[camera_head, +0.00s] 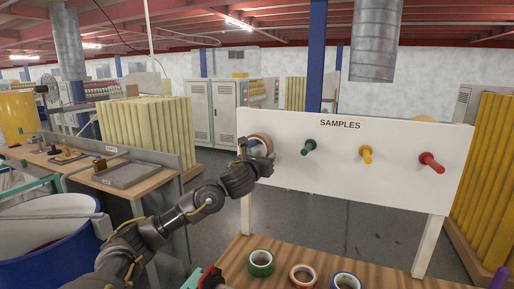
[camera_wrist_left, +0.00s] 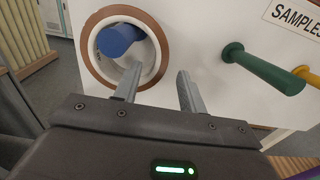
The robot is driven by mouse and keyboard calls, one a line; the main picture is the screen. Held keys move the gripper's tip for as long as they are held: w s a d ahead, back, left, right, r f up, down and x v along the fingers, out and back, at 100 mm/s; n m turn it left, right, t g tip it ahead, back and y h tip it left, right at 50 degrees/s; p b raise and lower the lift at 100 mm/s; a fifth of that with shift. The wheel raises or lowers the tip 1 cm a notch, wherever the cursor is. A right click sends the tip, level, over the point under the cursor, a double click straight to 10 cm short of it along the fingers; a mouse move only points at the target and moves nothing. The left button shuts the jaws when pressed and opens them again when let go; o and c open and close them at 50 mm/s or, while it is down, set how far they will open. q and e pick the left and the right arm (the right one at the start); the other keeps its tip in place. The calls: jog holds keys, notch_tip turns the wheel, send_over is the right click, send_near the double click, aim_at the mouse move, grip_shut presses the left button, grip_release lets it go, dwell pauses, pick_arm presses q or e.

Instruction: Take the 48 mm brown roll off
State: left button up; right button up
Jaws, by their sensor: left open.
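The brown roll (camera_head: 265,138) hangs on a blue peg at the left end of the white SAMPLES board (camera_head: 345,185). In the left wrist view the brown roll (camera_wrist_left: 89,69) shows as a brown ring with a white core around the blue peg (camera_wrist_left: 117,40). My left gripper (camera_head: 258,156) is at the board, partly covering the roll. In the left wrist view my open left gripper (camera_wrist_left: 160,70) has one finger over the core's lower right and the other just outside the brown rim. I cannot tell whether either finger touches. My right gripper is out of view.
Green (camera_head: 308,146), yellow (camera_head: 366,154) and red (camera_head: 431,162) pegs stand empty to the right. A blue drum (camera_head: 45,250) stands at the left.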

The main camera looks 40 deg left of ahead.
aim_at(267, 154)
pick_arm(q)
jog(key=p+x, duration=0.1)
jog(key=x, duration=0.2)
jog(key=shift+w, duration=0.2)
jog(key=shift+s, duration=0.1)
grip_shut()
